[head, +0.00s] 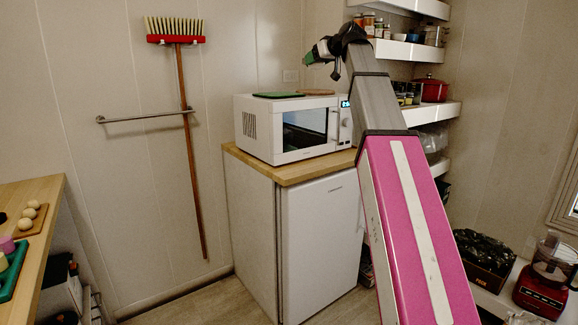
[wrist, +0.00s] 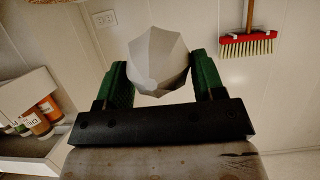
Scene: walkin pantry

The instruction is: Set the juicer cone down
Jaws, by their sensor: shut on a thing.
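The juicer cone (wrist: 158,58) is a pale, faceted, pointed piece in the wrist view. It sits between the two green fingers of my gripper (wrist: 160,76), which is shut on it, one finger on each side. In the head view my gripper (head: 318,53) is small, at the end of my raised arm. It appears above the microwave's height, in front of the wall, and the cone is too small there to make out clearly. The cone is held in the air, touching no surface that I can see.
A white microwave (head: 300,128) stands on a wood-topped cabinet (head: 262,166), with a green board (head: 278,95) and a brown board (head: 317,92) on top. Stocked shelves (head: 432,113) are at right. A wooden counter (head: 34,193) is at left. A broom (head: 184,120) hangs on the wall.

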